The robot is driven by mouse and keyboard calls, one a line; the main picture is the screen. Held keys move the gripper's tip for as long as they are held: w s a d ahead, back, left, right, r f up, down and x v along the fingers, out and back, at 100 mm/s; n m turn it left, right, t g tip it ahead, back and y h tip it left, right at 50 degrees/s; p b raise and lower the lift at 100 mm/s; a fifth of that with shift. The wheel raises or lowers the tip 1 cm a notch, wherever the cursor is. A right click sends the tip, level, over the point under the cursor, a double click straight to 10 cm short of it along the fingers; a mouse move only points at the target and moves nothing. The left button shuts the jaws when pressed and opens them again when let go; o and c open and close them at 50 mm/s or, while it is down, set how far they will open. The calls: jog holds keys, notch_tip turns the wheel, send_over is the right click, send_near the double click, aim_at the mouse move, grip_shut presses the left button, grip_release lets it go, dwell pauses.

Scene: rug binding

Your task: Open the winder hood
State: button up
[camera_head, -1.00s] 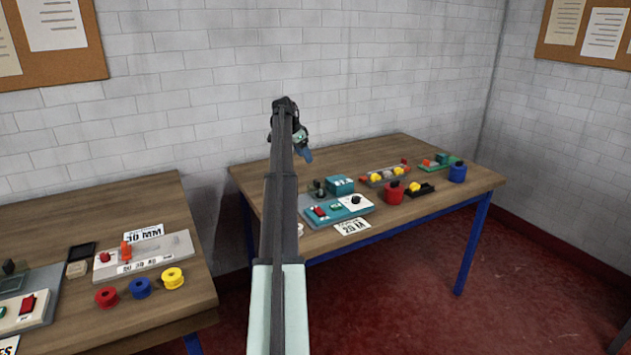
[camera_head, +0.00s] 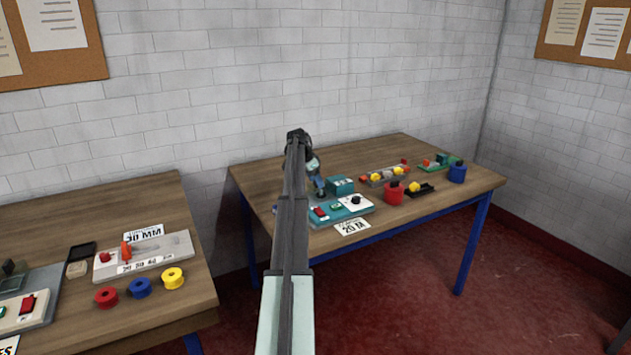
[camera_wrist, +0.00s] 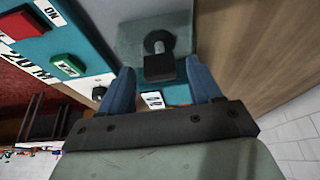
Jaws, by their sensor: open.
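The winder (camera_head: 340,209) is a teal and grey machine on the right table, with a red switch, a green button and a black dial. In the wrist view, a grey plate-like part (camera_wrist: 187,35), seemingly the winder hood, carries a black handle (camera_wrist: 159,66). My gripper (camera_wrist: 160,76) is open, its two blue fingers on either side of the handle's near end. I cannot tell whether they touch it. In the head view my gripper (camera_head: 319,186) is at the winder's back left, and my arm hides part of the machine.
A teal box (camera_head: 341,185) stands just right of my gripper. A red pot (camera_head: 393,193), a black tray (camera_head: 420,190) and a blue pot (camera_head: 457,172) are farther right. The left table (camera_head: 150,205) holds other equipment and spools. The brick wall is behind.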

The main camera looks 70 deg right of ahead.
jog(key=shift+f, duration=0.2)
jog(key=shift+c, duration=0.4)
grip_shut()
